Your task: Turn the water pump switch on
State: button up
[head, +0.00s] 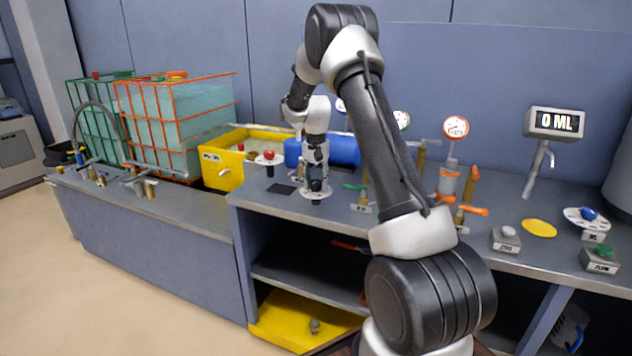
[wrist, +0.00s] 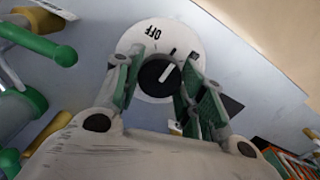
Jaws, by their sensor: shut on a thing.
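The switch is a round white dial plate (wrist: 135,42) with a black rotary knob (wrist: 158,77) in its middle. The word OFF shows on the plate at the top in the wrist view. The knob's white pointer line slants toward the upper right, away from OFF, toward a dark mark beside my right finger. Any other lettering there is mostly hidden by that finger. My gripper (wrist: 157,80) is shut on the knob, one green-padded finger on each side. In the head view my gripper (head: 316,178) points down over the dial plate (head: 326,192) on the counter.
A red-knobbed dial (head: 269,156) and a yellow tub (head: 222,170) stand left of my gripper. A green-handled valve (head: 356,188) is close on its right. Gauges, an orange-handled valve (head: 472,210) and a 0 ML display (head: 556,122) are farther right.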

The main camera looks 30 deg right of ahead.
aim_at(316, 181)
jog(key=m, duration=0.7)
dwell(0.7)
jog(key=o, duration=1)
jog(key=shift+r, duration=0.1)
notch_tip(316, 181, up, 12)
jog(key=shift+f, duration=0.1)
